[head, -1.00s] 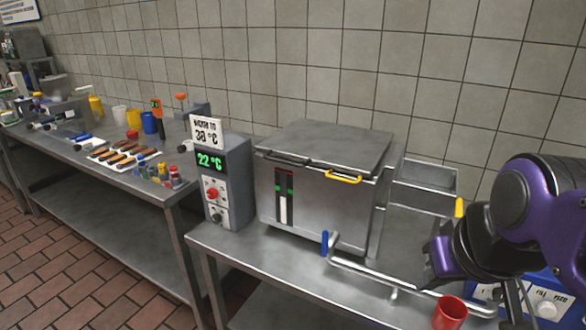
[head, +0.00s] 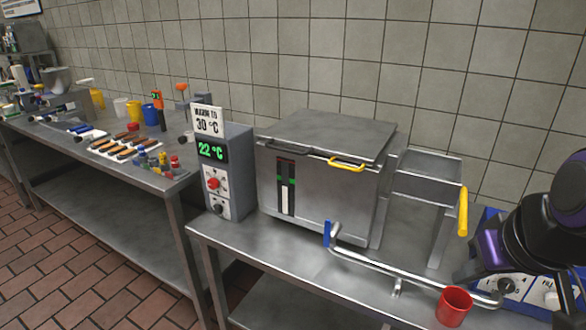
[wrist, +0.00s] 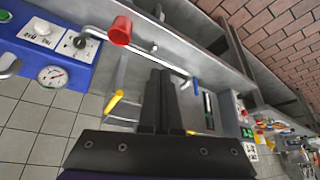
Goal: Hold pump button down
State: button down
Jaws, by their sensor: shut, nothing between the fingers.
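A blue pump panel (head: 572,285) stands at the right of the steel bench, partly hidden behind my arm. It carries a round white button (head: 551,299) and a dark knob (head: 505,287). In the wrist view, which is turned over, the panel (wrist: 62,72) shows at the left with the white button (wrist: 40,28), the knob (wrist: 79,42) and a round gauge (wrist: 52,76). The lettering beside them is not readable. My gripper (wrist: 160,75) is shut and empty. Its fingers are apart from the panel and button.
A lidded steel vat (head: 320,190) and a control box (head: 228,175) reading 22 °C stand left. A yellow handle (head: 463,212) juts out near my arm.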

jog(key=w+d+f, duration=0.1)
jog(key=d+f, duration=0.5)
jog(key=d, duration=0.8)
jog(key=w+d+f, duration=0.1)
jog(key=d+f, duration=0.6)
jog(key=d, duration=0.7)
jog(key=w+d+f, duration=0.1)
jog(key=d+f, duration=0.5)
jog(key=d, duration=0.8)
jog(key=shift+w+d+f, duration=0.15)
jog(key=shift+d+f, duration=0.25)
dwell(3.4)
